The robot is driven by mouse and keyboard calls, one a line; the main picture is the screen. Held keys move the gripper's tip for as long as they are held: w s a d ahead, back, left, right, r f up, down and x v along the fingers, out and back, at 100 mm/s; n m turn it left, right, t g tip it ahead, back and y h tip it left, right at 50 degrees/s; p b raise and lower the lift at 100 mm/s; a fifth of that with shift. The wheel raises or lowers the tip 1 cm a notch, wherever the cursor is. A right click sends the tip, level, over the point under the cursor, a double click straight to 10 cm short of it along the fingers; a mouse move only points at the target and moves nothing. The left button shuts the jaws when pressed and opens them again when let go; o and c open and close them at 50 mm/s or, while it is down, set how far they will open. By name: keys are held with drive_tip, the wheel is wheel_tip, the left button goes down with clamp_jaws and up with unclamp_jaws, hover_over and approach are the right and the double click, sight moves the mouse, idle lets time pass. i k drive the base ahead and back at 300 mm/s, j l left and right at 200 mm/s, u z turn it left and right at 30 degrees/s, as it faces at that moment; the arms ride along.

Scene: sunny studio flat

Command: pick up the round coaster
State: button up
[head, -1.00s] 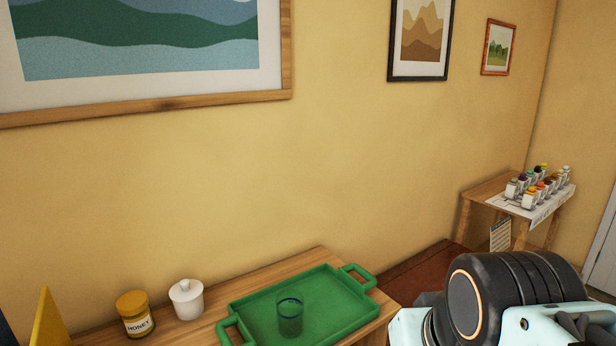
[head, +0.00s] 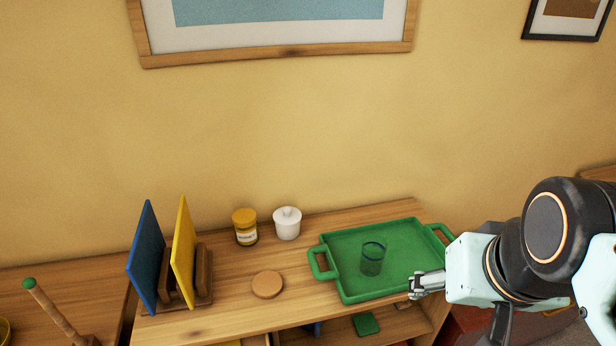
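The round coaster (head: 267,285) is a flat light-wood disc lying on the wooden shelf top (head: 225,312), left of the green tray. My gripper (head: 413,289) is at the tray's front right corner, well to the right of the coaster. It is small and seen from the side, so I cannot tell whether its fingers are open or shut. Nothing covers the coaster.
The green tray (head: 345,293) holds a clear glass (head: 372,259). Bare wood surrounds the coaster.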

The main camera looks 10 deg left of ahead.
sight(268, 285)
drive_tip(key=u, duration=1.2)
